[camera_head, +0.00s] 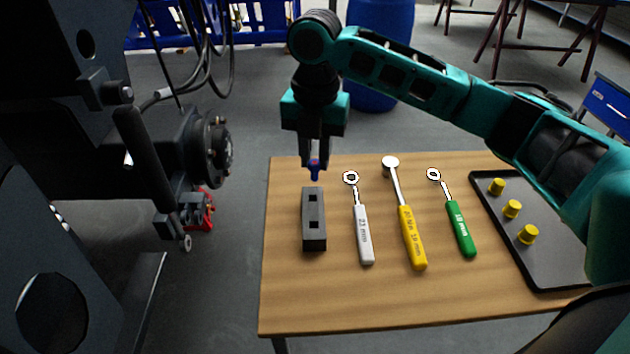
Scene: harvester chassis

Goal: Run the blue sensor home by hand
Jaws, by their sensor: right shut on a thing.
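The blue sensor (315,174) is small, with a reddish part near its top. It is held between the fingers of my right gripper (316,160), which is shut on it and points down. The sensor is over the far left part of the wooden table, by the far end of a dark block (314,232) with square openings. I cannot tell how high it is above the table. The dark chassis (60,110) fills the left side, with a round flanged hub (213,150) facing the table. A sensor seat on it cannot be made out. My left gripper is not in view.
On the table (330,300) lie a grey-handled wrench (363,235), a yellow-handled one (411,238) and a green-handled one (460,230). A dark tray (550,270) with three yellow caps (512,209) is at right. A rod (150,170) and cables (205,80) hang by the chassis. Floor separates chassis and table.

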